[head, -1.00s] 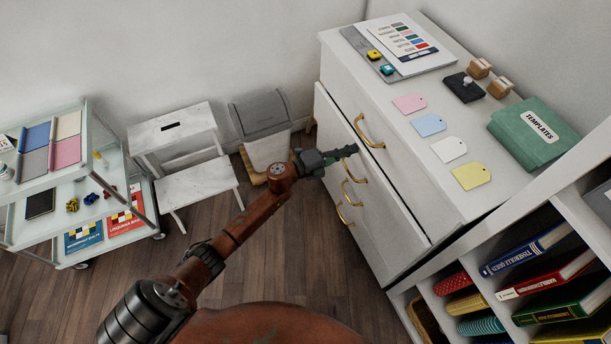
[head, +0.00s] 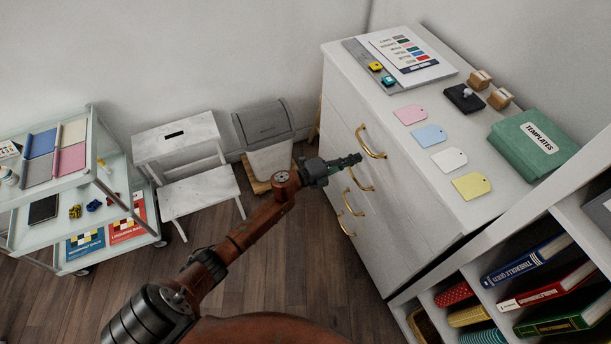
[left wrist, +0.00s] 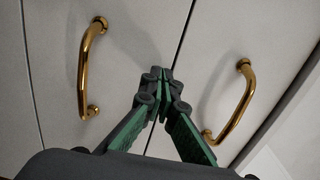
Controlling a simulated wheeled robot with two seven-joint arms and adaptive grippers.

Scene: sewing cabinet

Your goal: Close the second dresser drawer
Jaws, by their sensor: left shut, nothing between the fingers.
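The white dresser (head: 335,88) stands at the right with brass handles down its front. The second drawer (head: 395,212), with its handle (head: 361,180), looks flush with the front; a small remaining gap cannot be ruled out. My left gripper (head: 358,159) is shut and empty, its tips at the dresser front near the second handle. In the left wrist view the shut fingertips (left wrist: 164,76) lie over the dark seam between two drawer fronts, a brass handle on either side. I cannot tell whether they touch the front. My right gripper is not in view.
Paper tags (head: 430,136), stamps and a green templates folder (head: 528,146) lie on the dresser top. An open shelf of books (head: 526,262) stands at right. A grey-lidded bin (head: 270,160), a white step stool (head: 190,160) and a glass cart (head: 125,190) stand left. Floor between is clear.

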